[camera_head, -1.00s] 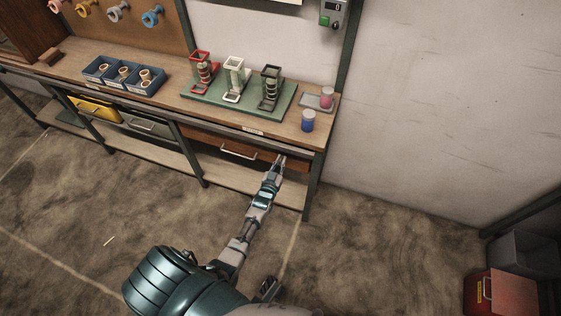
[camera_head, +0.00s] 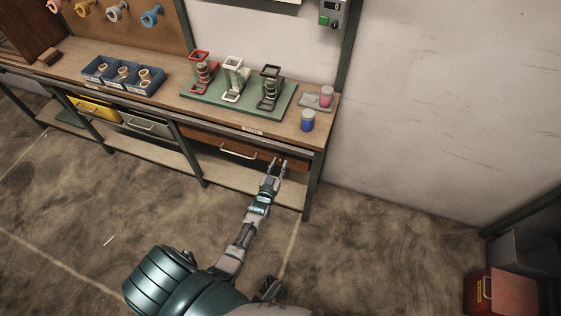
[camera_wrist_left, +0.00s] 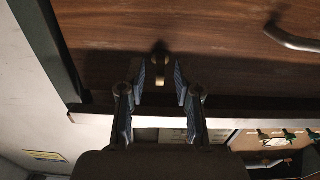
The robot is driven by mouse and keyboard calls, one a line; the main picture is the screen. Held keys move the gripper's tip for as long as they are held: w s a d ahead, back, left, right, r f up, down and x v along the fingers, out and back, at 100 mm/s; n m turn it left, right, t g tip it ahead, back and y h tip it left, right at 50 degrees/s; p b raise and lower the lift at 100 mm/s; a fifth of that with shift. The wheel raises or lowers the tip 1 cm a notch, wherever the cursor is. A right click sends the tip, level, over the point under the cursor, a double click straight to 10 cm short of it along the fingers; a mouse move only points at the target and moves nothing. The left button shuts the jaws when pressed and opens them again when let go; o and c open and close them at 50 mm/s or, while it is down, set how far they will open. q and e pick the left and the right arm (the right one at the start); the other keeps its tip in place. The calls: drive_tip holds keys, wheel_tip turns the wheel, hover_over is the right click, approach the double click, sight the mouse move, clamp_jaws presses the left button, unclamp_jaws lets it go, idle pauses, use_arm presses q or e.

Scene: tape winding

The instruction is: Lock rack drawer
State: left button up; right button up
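The rack drawer (camera_head: 205,138) has a brown wooden front with a pale bar handle (camera_head: 238,152) and sits under the right part of the bench. It looks pushed in. My left gripper (camera_head: 279,163) is at the drawer's right end, open and empty. In the left wrist view the drawer front (camera_wrist_left: 215,40) fills the top, with its handle (camera_wrist_left: 292,38) at the right.
The bench top (camera_head: 170,100) carries blue bins (camera_head: 124,76), a green board (camera_head: 230,105) with red, white and black holders, and a blue jar (camera_head: 308,120). A bench leg (camera_head: 311,187) stands just right of my gripper. The floor in front is open.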

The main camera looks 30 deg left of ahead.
use_arm(q)
drive_tip(key=v, duration=0.9)
drive_tip(key=shift+s+d, duration=0.15)
drive_tip(key=shift+s, duration=0.2)
drive_tip(key=s+d+f+m+g+h+p, duration=0.2)
drive_tip(key=s+d+f+g+h+p, duration=0.1)
drive_tip(key=s+d+f+g, duration=0.4)
drive_tip(key=s+d+f+m+g+p, duration=0.1)
drive_tip(key=s+f+g, duration=0.2)
drive_tip(key=s, duration=0.4)
drive_tip(key=s+d+f+m+g+p, duration=0.1)
drive_tip(key=s+d+f+g, duration=0.1)
drive_tip(key=s+f, duration=0.3)
drive_tip(key=s+d+f+m+g+h+p, duration=0.1)
drive_tip(key=s+f, duration=0.4)
drive_tip(key=s, duration=0.6)
drive_tip(key=g+p, duration=0.1)
drive_tip(key=g, duration=0.1)
drive_tip(key=shift+d+g, duration=0.3)
drive_tip(key=shift+g, duration=0.1)
use_arm(e)
drive_tip(key=s+f, duration=0.2)
drive_tip(key=f, duration=0.6)
drive_tip(key=s+f, duration=0.1)
drive_tip(key=f, duration=0.8)
drive_tip(key=shift+s+d+f+g, duration=0.2)
drive_tip(key=shift+s+f+g, duration=0.1)
drive_tip(key=shift+s, duration=0.1)
